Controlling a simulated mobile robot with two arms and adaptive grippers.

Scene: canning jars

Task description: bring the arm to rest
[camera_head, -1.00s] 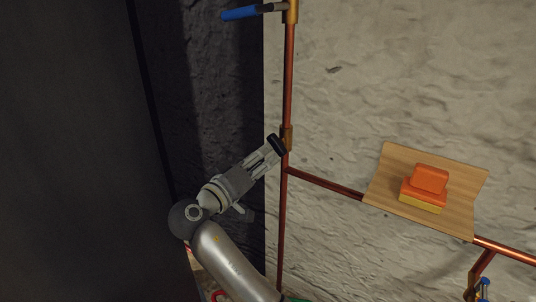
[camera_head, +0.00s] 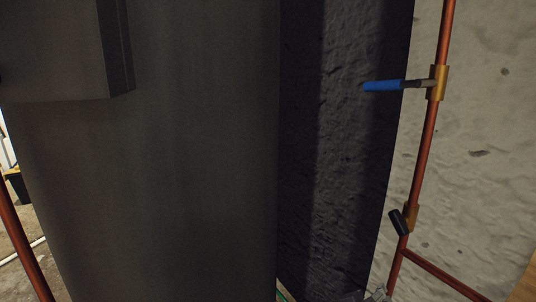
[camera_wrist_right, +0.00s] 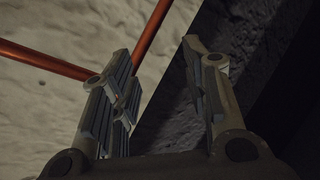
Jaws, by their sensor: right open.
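My right gripper (camera_wrist_right: 157,50) is open and empty in the right wrist view, its two ridged fingers spread apart. The copper pipe passes behind the left finger, and dark wall fills the space behind the right finger. In the head view only a small grey piece of this arm (camera_head: 377,294) shows at the bottom edge, below the black handle. The black handle (camera_head: 398,222) sits on a brass fitting (camera_head: 411,216) on the upright copper pipe (camera_head: 427,140), with nothing touching it. My left gripper is not in view.
A blue-handled valve (camera_head: 384,86) sticks out leftward from the pipe higher up. A large dark panel (camera_head: 180,180) fills the left half. A branch pipe (camera_head: 440,274) runs down right toward a wooden board edge (camera_head: 527,285). Another copper pipe (camera_head: 22,250) stands at far left.

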